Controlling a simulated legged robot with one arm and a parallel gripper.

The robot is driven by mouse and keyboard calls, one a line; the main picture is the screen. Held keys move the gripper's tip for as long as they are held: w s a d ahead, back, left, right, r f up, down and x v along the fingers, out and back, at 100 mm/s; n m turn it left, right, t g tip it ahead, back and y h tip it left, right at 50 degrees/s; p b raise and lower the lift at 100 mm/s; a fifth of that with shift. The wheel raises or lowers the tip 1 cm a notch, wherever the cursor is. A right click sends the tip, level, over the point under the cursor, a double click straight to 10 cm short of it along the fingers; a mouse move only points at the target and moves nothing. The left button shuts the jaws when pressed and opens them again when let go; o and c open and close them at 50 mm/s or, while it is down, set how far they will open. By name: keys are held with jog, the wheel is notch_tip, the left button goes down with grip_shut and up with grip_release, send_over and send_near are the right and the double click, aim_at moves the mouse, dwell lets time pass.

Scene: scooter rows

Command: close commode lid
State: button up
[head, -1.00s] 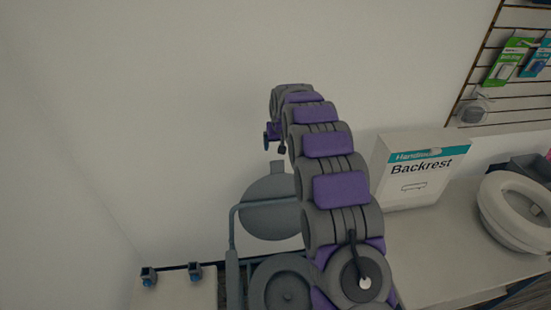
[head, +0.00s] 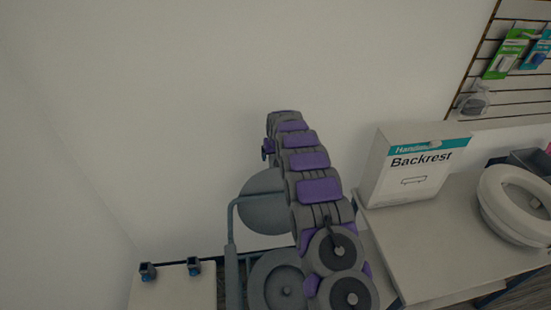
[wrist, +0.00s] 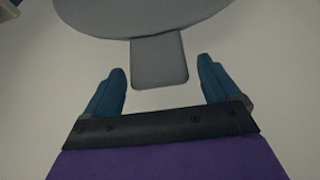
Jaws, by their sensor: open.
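The grey round commode lid (head: 262,208) stands raised behind the commode's dark round pan (head: 276,283) in the head view. In the wrist view the lid (wrist: 140,14) fills the top, and its flat grey tab (wrist: 158,62) points down between my two blue fingers. My gripper (wrist: 162,76) is open, with a gap on each side of the tab; I see no grip on it. In the head view my gripper (head: 267,149) is small and partly hidden by my arm, just above the lid. My arm also covers the right part of the commode.
The commode's grey armrest (head: 232,215) rises at the lid's left. A Backrest box (head: 415,170) and a white raised toilet seat (head: 515,205) stand on a counter (head: 420,255) to the right. A white surface (head: 175,290) lies at lower left.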

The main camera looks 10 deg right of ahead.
jog(key=shift+x, duration=1)
jog(key=c, duration=1.4)
jog(key=shift+c, duration=0.2)
